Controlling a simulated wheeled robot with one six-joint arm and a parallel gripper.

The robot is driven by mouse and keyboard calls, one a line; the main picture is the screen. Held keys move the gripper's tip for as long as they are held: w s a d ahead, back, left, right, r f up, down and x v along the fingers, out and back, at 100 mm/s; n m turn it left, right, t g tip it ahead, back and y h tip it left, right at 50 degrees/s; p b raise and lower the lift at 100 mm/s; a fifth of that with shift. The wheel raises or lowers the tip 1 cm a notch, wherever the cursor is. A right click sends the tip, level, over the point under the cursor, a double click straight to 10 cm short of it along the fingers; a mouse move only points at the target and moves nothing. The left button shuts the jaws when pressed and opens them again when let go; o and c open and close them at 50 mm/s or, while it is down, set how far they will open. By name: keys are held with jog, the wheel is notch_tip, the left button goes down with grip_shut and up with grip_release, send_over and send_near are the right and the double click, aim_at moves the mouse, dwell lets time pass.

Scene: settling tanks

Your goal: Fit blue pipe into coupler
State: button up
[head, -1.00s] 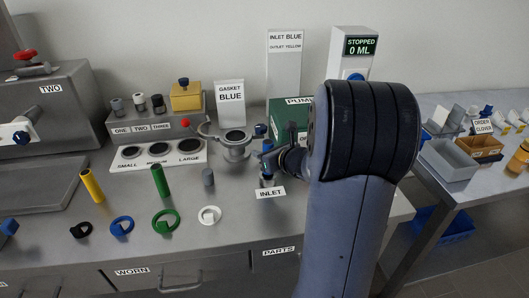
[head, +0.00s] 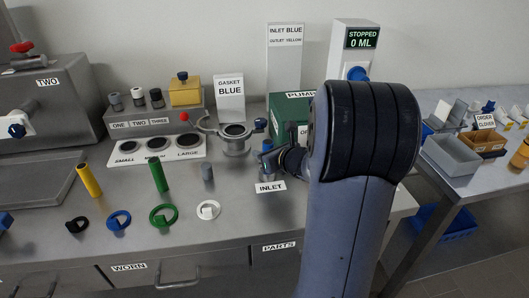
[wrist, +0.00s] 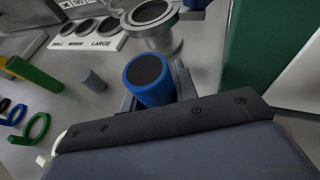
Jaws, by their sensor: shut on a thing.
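The blue pipe (wrist: 150,78) shows in the wrist view as a short upright blue cylinder with a dark open top, between my gripper's jaws (wrist: 155,95). In the head view only a small blue part of the pipe (head: 266,147) shows beside my gripper (head: 272,160), which is shut on it behind the INLET label (head: 270,187). A grey cylindrical piece (head: 267,173) stands just under the gripper there and may be the coupler. My wrist and gripper cover much of it, so I cannot tell whether the pipe's lower end is in it.
The green pump box (head: 286,115) stands close behind my gripper. A metal flange fitting (head: 234,140) is to its left. A yellow pipe (head: 88,180), a green pipe (head: 159,177), a grey peg (head: 207,172) and several coloured rings lie farther left on the bench.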

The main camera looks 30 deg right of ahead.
jog(key=shift+f+b, duration=0.85)
jog(key=o, duration=1.1)
jog(key=p+v, duration=0.1)
jog(key=v, duration=1)
jog(key=shift+w+a, duration=0.1)
jog(key=b+x, duration=0.1)
jog(key=x, duration=1)
jog(key=shift+r+p, duration=0.45)
jog(key=shift+p, duration=0.05)
jog(key=shift+f, duration=0.15)
